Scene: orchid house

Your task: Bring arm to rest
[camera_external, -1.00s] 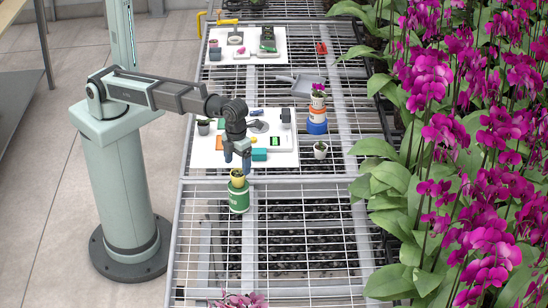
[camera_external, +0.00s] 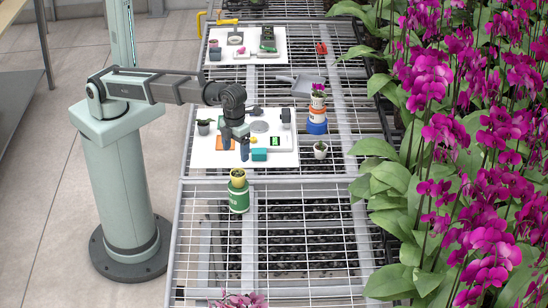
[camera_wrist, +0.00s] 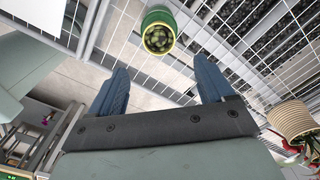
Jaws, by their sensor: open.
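My gripper (camera_external: 236,147) hangs from my bent arm above the white board (camera_external: 284,157) nearest me on the mesh bench. In the wrist view its two blue fingers (camera_wrist: 160,92) stand wide apart with nothing between them. A green pot with a yellow rim (camera_external: 239,196) stands upright on the mesh in front of the board, apart from the fingers. It also shows in the wrist view, beyond the fingertips (camera_wrist: 158,32). My gripper partly hides the things on the board behind it.
Magenta orchids (camera_external: 470,130) crowd the right side. The front mesh is mostly clear.

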